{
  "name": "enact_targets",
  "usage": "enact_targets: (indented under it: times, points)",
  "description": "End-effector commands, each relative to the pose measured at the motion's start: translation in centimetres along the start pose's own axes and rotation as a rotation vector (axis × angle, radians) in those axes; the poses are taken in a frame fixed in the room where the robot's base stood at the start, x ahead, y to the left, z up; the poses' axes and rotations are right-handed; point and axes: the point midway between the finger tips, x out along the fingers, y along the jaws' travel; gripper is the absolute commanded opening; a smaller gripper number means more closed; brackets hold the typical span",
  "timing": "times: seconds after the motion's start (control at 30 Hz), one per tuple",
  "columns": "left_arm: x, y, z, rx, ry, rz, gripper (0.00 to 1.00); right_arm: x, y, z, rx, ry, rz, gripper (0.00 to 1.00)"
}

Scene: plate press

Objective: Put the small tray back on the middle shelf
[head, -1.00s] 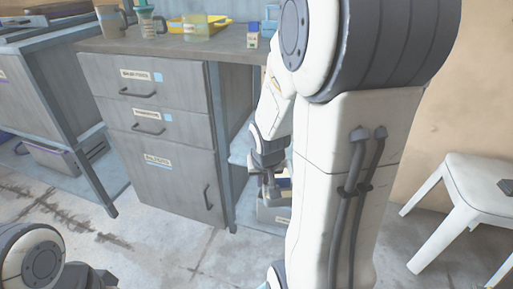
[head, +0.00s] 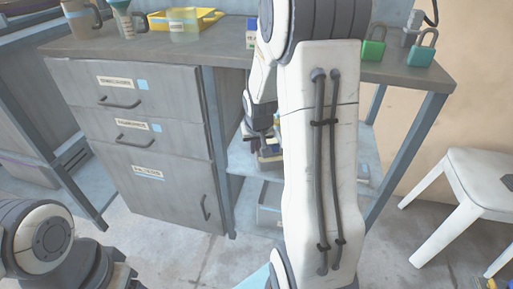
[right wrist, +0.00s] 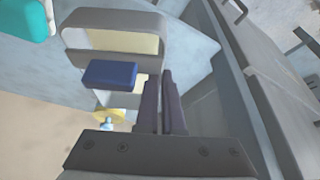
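In the head view my right gripper (head: 262,140) is by the loaded tray, at about the height of the middle shelf (head: 240,158). My right arm hides much of the shelf and tray. Whether the tray touches the shelf cannot be told. My left gripper is not clearly visible.
A drawer cabinet (head: 135,135) borders the shelves on the left; a table leg (head: 410,150) stands right. A grey bin (head: 269,212) sits on the lower shelf. Green padlocks (head: 421,48) and a yellow tray (head: 205,18) are on the tabletop. A white stool (head: 490,185) stands right.

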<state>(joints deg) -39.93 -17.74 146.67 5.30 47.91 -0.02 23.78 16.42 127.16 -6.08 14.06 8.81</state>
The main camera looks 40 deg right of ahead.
Motion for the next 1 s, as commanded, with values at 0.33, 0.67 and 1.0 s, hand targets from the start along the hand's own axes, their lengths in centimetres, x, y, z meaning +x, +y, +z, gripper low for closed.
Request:
enact_targets:
  times: [0.33,0.67,1.0]
  points:
    - [3.1,-0.2,0.2,0.000,0.000,0.000,0.67,3.1,0.0,0.4,-0.005,0.002,-0.002,0.00]
    - [3.5,-0.2,0.2,0.000,0.000,0.000,0.67,3.5,0.2,0.5,-0.002,0.003,-0.001,0.00]
    - [3.6,-0.3,0.2,0.000,0.000,0.000,0.67,3.8,0.3,0.7,-0.001,0.000,-0.001,0.35]
